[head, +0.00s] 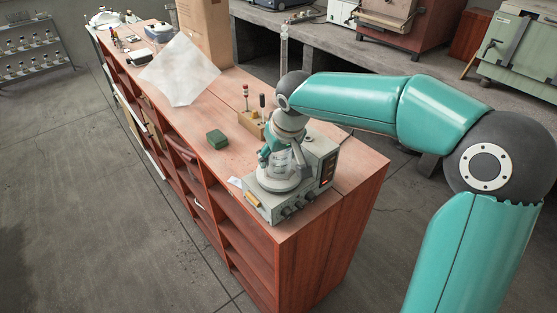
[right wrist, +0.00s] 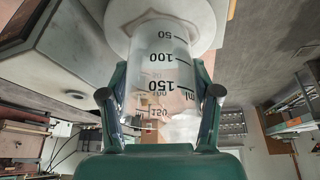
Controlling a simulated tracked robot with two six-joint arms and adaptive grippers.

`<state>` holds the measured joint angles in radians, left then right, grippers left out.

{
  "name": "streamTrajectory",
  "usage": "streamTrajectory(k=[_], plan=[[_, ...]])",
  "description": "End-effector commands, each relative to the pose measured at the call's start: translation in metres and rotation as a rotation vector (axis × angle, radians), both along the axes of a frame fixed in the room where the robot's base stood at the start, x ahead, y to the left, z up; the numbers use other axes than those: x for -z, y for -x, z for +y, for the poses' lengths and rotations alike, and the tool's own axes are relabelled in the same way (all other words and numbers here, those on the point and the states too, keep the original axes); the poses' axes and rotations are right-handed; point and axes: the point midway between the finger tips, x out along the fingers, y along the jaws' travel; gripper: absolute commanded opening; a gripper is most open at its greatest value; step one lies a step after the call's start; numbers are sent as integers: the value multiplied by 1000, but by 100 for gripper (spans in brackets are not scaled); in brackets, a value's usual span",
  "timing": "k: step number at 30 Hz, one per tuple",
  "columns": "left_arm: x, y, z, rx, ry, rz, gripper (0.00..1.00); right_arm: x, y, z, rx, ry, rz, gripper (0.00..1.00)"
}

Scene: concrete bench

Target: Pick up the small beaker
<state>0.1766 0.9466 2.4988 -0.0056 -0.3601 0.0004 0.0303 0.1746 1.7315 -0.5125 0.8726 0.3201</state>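The small beaker (right wrist: 160,75) is clear glass with black volume marks and stands on the round pale plate (head: 277,182) of the grey hotplate (head: 318,170) at the near end of the bench. In the right wrist view it appears upside down, and the round plate (right wrist: 205,22) shows at its base. My right gripper (head: 279,160) reaches down around the beaker in the head view. In the right wrist view its fingers (right wrist: 160,95) lie against both sides of the glass with no clear gap. My left gripper is in neither view.
A wooden block with upright tools (head: 250,122) stands just behind the hotplate. A green box (head: 217,139) and a white sheet (head: 181,70) lie farther along the bench (head: 205,158). A cardboard box (head: 206,30) stands at the back. Some bench top left of the hotplate is clear.

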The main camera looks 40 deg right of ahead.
Motion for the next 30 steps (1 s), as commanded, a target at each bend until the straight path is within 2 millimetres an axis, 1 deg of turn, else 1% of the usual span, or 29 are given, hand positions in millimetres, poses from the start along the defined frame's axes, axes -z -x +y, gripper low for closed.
streamTrajectory(k=[1,6,14,20,23,26,29,30], plan=[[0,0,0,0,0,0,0,0,0,0,0,0,0,48],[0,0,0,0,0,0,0,0,0,0,0,0,0,20],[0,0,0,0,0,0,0,-1,0,0,0,0,-1,20],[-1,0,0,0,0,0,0,-10,-1,1,-1,1,-3,20],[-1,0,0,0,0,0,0,-21,-1,1,-2,1,-4,20],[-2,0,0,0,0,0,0,-37,-2,2,-2,-1,-5,20],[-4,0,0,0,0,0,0,-59,-2,2,-3,0,-7,20],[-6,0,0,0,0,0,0,-70,-2,2,-3,0,-8,20]])
